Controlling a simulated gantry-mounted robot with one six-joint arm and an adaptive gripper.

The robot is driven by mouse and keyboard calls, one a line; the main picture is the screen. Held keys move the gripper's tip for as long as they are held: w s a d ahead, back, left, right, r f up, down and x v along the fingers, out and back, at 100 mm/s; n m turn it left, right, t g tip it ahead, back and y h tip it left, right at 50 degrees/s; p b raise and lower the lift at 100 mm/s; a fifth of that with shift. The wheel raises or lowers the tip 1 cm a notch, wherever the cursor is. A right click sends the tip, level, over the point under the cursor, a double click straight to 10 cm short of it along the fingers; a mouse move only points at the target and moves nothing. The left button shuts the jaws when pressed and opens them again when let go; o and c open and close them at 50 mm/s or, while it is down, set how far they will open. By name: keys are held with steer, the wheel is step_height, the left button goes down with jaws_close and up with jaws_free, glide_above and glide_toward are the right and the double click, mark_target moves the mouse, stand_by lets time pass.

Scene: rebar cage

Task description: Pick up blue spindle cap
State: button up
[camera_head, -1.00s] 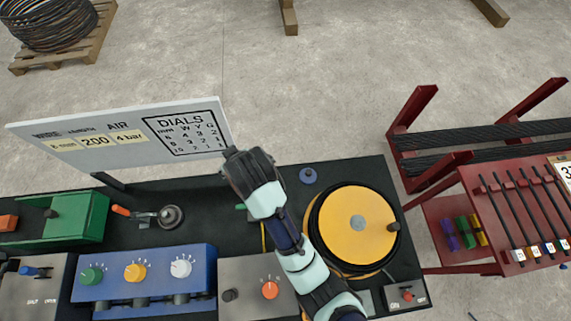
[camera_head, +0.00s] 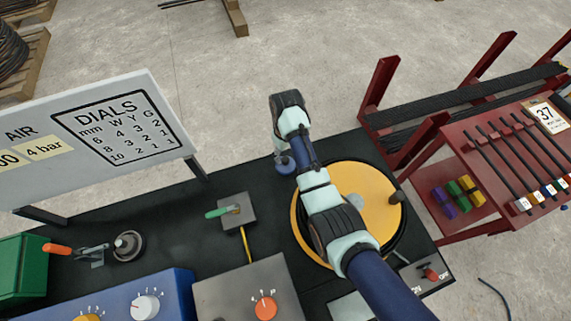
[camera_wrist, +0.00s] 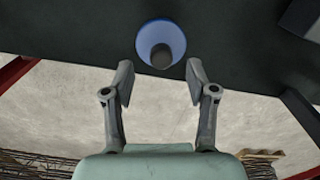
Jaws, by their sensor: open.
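The blue spindle cap (camera_wrist: 161,36) is a round blue disc with a dark knob on top. It lies on the dark bench top near its back edge. In the head view the cap (camera_head: 286,166) is partly hidden by my arm. My gripper (camera_wrist: 160,78) is open and empty, its two fingers spread. In the wrist view the cap lies just beyond the fingertips, roughly centred between them, and nothing touches it. In the head view the fingers are mostly hidden behind the wrist.
A yellow turntable (camera_head: 372,190) sits under my arm. A grey block with a green lever (camera_head: 234,212) is left of the cap. A white dials board (camera_head: 100,130) stands at the back left. A red rack (camera_head: 500,160) is on the right. Bench around the cap is clear.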

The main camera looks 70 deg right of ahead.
mark_target(286, 159)
step_height(286, 159, down, 5)
steer(key=shift+a+r+b, duration=0.1)
steer(key=shift+b, duration=0.4)
jaws_close()
